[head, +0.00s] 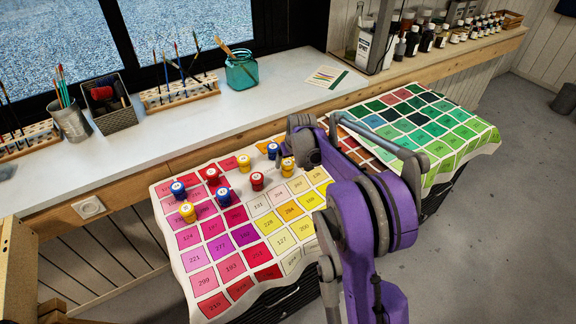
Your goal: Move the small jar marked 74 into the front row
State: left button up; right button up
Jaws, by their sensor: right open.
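Several small jars stand in two rough rows on the colour chart cloth (204,278). The back row shows a blue jar (178,190), a red jar (212,176), a yellow jar (243,163) and a blue jar (272,150). The front row shows a yellow jar (187,211), a blue jar (223,197), a red jar (257,181) and a yellow jar (287,167). Their markings are too small to read, so I cannot tell which is 74. My right gripper (284,155) is open by the right-hand jars, partly hidden by my purple arm. My left gripper is out of view.
Behind runs a white windowsill with a teal glass jar (242,73), brush racks (180,92), a dark basket (109,104) and a metal cup (70,122). Dark bottles (427,40) stand at the back right. The cloth's near-left part is clear of jars.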

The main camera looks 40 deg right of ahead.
jog(key=d+v, duration=0.1)
jog(key=v, duration=0.6)
jog(key=s+a+r+n, duration=0.1)
jog(key=s+a, duration=0.4)
jog(key=a, duration=0.4)
jog(key=s+a+r+n, duration=0.1)
jog(key=s+a, duration=0.5)
jog(key=a, duration=0.2)
jog(key=s+a+f, duration=0.3)
jog(key=s+a, duration=0.2)
jog(key=s, duration=0.3)
jog(key=s+a+f+n+y, duration=0.1)
jog(key=s+a+f, duration=0.2)
jog(key=s+a, duration=0.2)
jog(key=s, duration=0.3)
jog(key=shift+a+f+n+t, duration=0.2)
jog(key=shift+a+n+t, duration=0.1)
jog(key=shift+a, duration=0.1)
notch_tip(320, 180, up, 7)
jog(key=w+p, duration=0.1)
jog(key=p, duration=0.5)
jog(key=shift+w, duration=0.25)
